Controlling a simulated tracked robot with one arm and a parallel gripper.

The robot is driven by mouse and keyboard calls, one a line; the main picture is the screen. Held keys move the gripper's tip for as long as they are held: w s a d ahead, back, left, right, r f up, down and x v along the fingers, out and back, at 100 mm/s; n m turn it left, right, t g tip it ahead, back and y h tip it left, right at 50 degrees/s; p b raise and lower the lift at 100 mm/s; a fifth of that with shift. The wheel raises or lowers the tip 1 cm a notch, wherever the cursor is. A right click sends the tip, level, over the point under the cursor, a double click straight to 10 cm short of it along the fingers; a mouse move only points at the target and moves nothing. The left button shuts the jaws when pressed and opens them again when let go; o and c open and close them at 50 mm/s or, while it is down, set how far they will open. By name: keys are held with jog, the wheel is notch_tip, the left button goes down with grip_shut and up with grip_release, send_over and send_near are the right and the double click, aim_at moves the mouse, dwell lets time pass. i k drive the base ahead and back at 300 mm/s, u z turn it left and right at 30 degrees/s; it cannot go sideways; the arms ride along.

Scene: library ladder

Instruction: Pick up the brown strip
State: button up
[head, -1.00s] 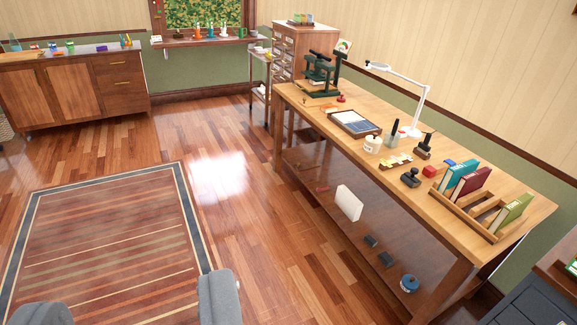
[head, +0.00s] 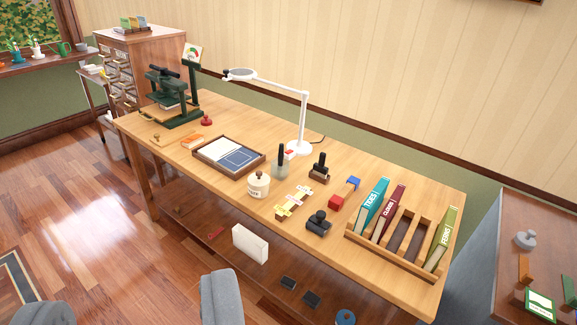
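No single thing stands out clearly as the brown strip. A narrow orange-brown piece (head: 523,268) is on the dark cabinet top at the right edge. A small reddish-brown bar (head: 217,232) lies on the low shelf under the workbench. Both are too small to tell for certain. My gripper (head: 130,305) shows as two grey fingers at the bottom left, wide apart, with nothing visible between them. It is in the foreground, well apart from both pieces.
The long wooden workbench (head: 225,118) carries a green press (head: 175,95), a framed tray (head: 228,157), a white lamp (head: 303,115), a jar (head: 259,185) and a book rack (head: 400,250). A white block (head: 250,243) stands on its low shelf. Open floor (head: 75,210) lies left.

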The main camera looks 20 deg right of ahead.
aim_at(525, 276)
jog(key=z, duration=0.55)
jog(key=i, duration=1.1)
jog(key=z, duration=1.05)
jog(key=i, duration=0.45)
jog(key=z, duration=0.15)
jog(key=k, duration=0.95)
jog(key=z, duration=0.2)
jog(key=i, duration=0.95)
jog(key=u, duration=0.1)
